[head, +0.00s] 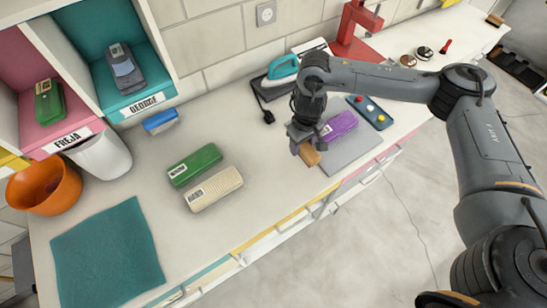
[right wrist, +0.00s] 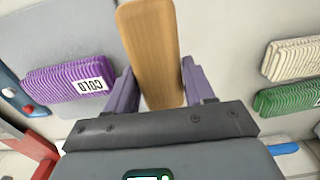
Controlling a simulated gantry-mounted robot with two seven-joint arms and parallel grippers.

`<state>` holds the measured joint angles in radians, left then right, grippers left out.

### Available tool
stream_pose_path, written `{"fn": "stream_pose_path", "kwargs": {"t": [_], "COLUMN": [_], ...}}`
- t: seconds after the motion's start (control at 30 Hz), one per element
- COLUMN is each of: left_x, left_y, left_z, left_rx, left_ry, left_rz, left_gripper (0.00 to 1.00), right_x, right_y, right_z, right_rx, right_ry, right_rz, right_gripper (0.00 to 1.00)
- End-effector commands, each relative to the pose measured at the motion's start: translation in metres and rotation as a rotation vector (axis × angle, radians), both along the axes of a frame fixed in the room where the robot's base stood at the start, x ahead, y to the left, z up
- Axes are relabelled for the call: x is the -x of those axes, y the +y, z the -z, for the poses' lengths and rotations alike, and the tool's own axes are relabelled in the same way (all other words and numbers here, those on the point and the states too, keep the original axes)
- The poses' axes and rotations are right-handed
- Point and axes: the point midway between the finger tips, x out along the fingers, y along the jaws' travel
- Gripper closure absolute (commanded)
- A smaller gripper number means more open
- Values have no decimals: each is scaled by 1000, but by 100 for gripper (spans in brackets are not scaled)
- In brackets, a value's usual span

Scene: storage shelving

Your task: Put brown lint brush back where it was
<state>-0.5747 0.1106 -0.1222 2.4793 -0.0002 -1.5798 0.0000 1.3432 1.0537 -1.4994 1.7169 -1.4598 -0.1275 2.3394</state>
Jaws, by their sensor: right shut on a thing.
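The brown lint brush (head: 310,155) is between the fingers of my right gripper (head: 303,141), over the left edge of the grey mat (head: 352,152). In the right wrist view the brush's wooden back (right wrist: 150,45) stands between the two purple-grey fingers of the shut gripper (right wrist: 158,88), pointing away from the palm. I cannot tell whether it touches the surface below. My left gripper is not in view.
A purple ribbed block (head: 340,125) lies on the mat, right beside the brush. Green (head: 195,165) and cream (head: 214,188) blocks lie left on the counter. A blue panel with knobs (head: 370,112) and an iron (head: 281,70) stand behind. Bare counter lies between the cream block and mat.

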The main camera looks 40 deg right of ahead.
Motion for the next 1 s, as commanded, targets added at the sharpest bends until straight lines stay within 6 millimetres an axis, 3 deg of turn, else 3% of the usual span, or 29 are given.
{"fn": "stream_pose_path", "kwargs": {"t": [0.2, 0.43, 0.67, 1.0], "left_x": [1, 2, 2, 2], "left_y": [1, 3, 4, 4], "left_z": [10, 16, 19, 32], "left_rx": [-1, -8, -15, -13], "left_ry": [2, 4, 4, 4], "left_rz": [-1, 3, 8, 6], "left_gripper": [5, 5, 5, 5], "right_x": [-38, -65, -71, -71], "right_y": [27, 44, 48, 48], "right_z": [30, 48, 56, 92], "right_rx": [-1, 0, 0, -1], "right_ry": [2, 0, 2, 2], "right_rz": [-1, 1, 1, 1], "right_gripper": [80, 80, 80, 80]}}
